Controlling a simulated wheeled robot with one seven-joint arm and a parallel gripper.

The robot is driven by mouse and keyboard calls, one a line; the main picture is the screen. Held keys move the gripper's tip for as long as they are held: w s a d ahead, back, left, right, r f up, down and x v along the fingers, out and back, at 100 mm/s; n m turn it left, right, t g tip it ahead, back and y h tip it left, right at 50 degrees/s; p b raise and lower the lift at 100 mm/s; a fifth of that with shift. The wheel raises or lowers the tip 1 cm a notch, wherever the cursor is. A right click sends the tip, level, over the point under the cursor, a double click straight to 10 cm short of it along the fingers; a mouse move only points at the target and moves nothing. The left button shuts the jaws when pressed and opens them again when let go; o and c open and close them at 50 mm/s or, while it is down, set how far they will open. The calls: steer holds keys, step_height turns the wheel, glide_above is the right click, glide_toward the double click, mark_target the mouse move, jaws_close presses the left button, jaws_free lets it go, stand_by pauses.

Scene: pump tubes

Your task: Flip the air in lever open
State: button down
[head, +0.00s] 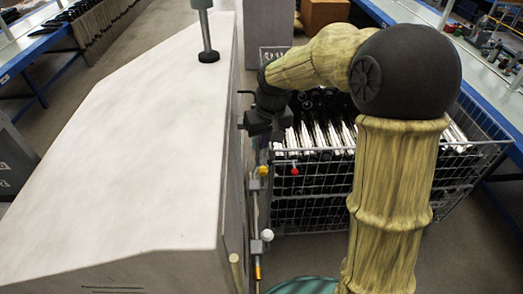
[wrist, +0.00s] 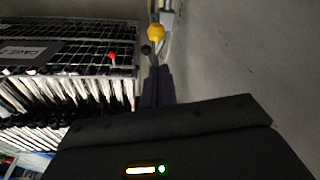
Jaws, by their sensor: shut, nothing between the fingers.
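Small ball-ended levers stick out from the right side of the grey machine (head: 150,130). One has a yellow knob (head: 262,171), one a red knob (head: 294,171) on a thin stem, and a lower one a white knob (head: 267,235). I cannot read any label that tells which is the air in lever. In the wrist view, the yellow knob (wrist: 155,33) is just beyond my fingertips and the red knob (wrist: 112,56) is to their left. My gripper (wrist: 156,72) is shut and empty, apart from both knobs. In the head view, my gripper (head: 262,124) is beside the machine's side, above the yellow knob.
A wire cage (head: 310,200) filled with dark and white parts stands to the right, behind my arm. The machine's side wall is close to my gripper. Blue-edged benches (head: 30,50) run along the far left and right.

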steer(key=p, duration=0.2)
glide_toward(263, 179)
steer(key=w+a+f, duration=0.2)
steer(key=w+f, duration=0.2)
steer(key=f, duration=0.1)
steer(key=shift+w, duration=0.1)
steer(key=shift+w+f+b, duration=0.1)
steer(key=shift+b, duration=0.2)
